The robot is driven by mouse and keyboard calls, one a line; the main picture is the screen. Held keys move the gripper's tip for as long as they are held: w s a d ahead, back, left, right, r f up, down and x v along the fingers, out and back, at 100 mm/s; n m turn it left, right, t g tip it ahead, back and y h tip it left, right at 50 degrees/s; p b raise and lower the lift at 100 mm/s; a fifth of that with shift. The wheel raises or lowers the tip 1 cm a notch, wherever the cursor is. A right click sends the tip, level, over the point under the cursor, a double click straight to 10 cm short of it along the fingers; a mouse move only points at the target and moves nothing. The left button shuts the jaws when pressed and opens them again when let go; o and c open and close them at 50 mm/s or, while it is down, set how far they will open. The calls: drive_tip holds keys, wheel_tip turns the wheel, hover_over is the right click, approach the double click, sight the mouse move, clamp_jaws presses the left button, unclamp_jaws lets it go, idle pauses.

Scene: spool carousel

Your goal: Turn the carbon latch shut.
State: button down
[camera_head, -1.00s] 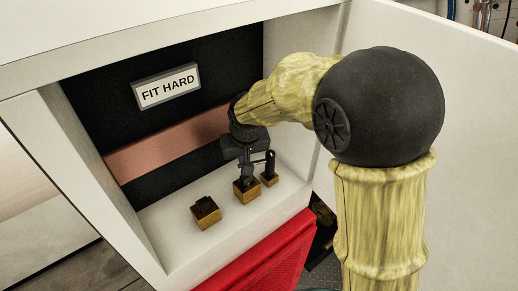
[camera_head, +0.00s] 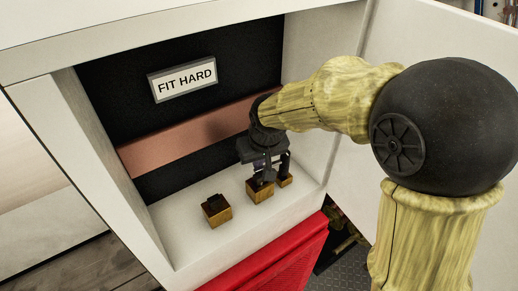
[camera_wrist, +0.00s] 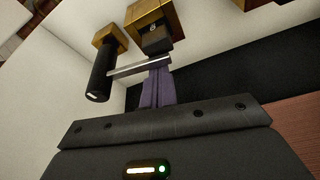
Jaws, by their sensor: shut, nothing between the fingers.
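Three brass-coloured blocks stand in a row on the white floor of a recess; I cannot tell from any label which is the carbon latch. The left block (camera_head: 216,212) has a low dark top. My gripper (camera_head: 258,181) is shut and empty, pointing down at the middle block (camera_head: 260,193). In the wrist view its purplish fingers (camera_wrist: 158,84) reach the dark piece on the middle block (camera_wrist: 152,15); whether they touch is unclear. A tall dark post (camera_wrist: 101,72) rises from the right block (camera_head: 285,182). A thin grey bar (camera_wrist: 140,67) spans between post and fingers.
The white side walls (camera_head: 318,95) enclose the recess. A red panel (camera_head: 275,260) lies below its front edge.

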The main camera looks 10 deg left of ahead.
drive_tip(key=shift+w, duration=0.1)
drive_tip(key=shift+w+p, duration=0.3)
drive_tip(key=shift+w, duration=0.45)
drive_tip(key=w+a+p, duration=0.1)
drive_tip(key=w+a, duration=0.2)
drive_tip(key=b+v, duration=0.3)
drive_tip(key=v, duration=0.7)
drive_tip(key=shift+d, duration=0.3)
drive_tip(key=shift+w, duration=0.1)
drive_tip(key=shift+f, duration=0.1)
